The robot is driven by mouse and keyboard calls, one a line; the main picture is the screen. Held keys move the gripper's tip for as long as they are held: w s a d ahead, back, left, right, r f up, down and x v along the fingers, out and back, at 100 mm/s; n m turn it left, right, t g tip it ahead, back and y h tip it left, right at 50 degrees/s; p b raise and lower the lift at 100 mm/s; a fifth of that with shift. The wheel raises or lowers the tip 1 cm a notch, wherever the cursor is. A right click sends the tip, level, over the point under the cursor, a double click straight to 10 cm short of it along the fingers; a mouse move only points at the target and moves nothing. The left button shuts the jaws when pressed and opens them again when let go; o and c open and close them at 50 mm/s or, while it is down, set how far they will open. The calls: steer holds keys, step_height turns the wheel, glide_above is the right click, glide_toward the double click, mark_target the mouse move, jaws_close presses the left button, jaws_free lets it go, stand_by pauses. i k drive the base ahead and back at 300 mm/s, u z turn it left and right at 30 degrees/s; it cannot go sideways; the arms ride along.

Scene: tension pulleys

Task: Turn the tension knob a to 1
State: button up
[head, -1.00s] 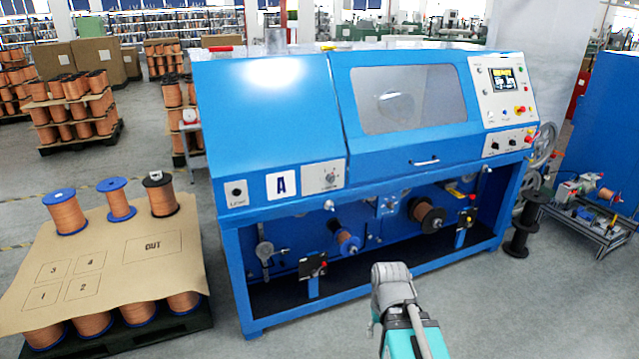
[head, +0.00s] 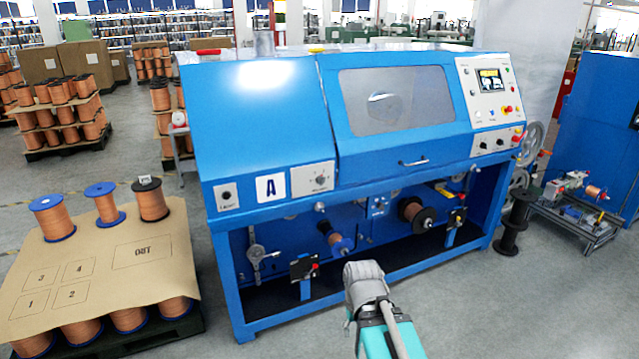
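Left of the A plate is another small panel with a black knob (head: 227,196). My arm shows at the bottom centre, well below and in front of the panels. The gripper's fingers cannot be made out.
A pallet with a cardboard sheet (head: 110,275) and several copper spools stands on the left. Bare floor lies between the pallet and the machine.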

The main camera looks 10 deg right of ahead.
mark_target(320, 180)
steer(key=u, duration=0.05)
steer(key=i, duration=0.95)
steer(key=z, duration=0.05)
